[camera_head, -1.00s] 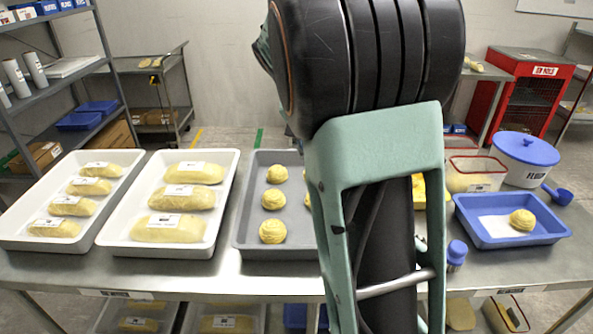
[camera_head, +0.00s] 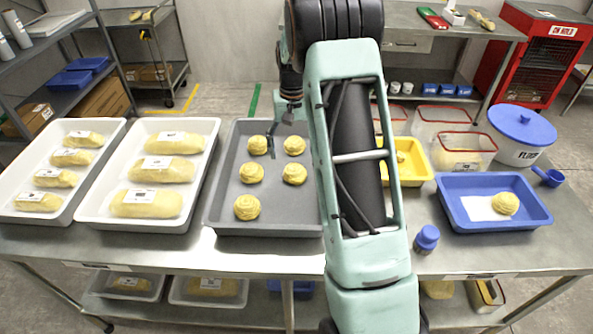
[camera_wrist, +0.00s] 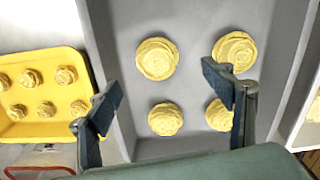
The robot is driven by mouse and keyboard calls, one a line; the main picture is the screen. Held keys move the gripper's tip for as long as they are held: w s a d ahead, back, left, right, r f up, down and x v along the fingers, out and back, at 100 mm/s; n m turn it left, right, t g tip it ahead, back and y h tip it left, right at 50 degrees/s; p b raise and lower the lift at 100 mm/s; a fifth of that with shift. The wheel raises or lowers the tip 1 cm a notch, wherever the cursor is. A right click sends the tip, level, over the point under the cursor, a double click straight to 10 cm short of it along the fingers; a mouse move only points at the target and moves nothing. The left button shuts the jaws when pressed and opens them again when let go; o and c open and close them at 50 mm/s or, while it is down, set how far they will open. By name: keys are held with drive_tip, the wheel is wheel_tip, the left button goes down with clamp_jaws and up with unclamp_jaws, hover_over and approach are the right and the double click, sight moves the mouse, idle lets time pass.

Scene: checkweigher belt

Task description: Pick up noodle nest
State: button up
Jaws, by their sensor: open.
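Several round yellow noodle nests, such as this one (camera_head: 251,173), lie apart in a grey tray (camera_head: 222,205) at the middle of the table. In the wrist view, nests (camera_wrist: 157,58) show beyond and between my fingers, and the right finger partly covers one nest (camera_wrist: 217,116). Another nest (camera_head: 504,203) sits on a white sheet in a blue tray (camera_head: 462,218) at the right. My gripper (camera_head: 277,140) is above the far part of the grey tray; in the wrist view its fingers (camera_wrist: 165,92) are spread apart with nothing held. My arm hides the grey tray's right side.
White trays (camera_head: 88,208) of packed loaves stand left of the grey tray. A yellow tray (camera_head: 412,182) with smaller nests, clear bins (camera_head: 462,145), a flour tub (camera_head: 520,140) and a blue-capped bottle (camera_head: 427,238) stand to the right.

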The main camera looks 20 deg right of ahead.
sight(295, 167)
drive_tip(key=f, duration=0.4)
drive_tip(key=f+p, duration=0.1)
drive_tip(key=f, duration=0.3)
drive_tip(key=shift+d+f, duration=0.2)
drive_tip(key=shift+f, duration=0.2)
drive_tip(key=shift+c, duration=0.5)
drive_tip(key=c, duration=1.2)
drive_tip(key=shift+r, duration=0.1)
drive_tip(key=shift+w+r, duration=0.1)
drive_tip(key=shift+r, duration=0.4)
drive_tip(key=s+d+r, duration=0.2)
drive_tip(key=d+r, duration=0.2)
drive_tip(key=s+d+r+b, duration=0.1)
drive_tip(key=s+d+r, duration=0.2)
drive_tip(key=d+r, duration=0.1)
drive_tip(key=s+d+r+b, duration=0.1)
drive_tip(key=s+d+r, duration=0.2)
drive_tip(key=r, duration=0.1)
drive_tip(key=shift+d, duration=0.4)
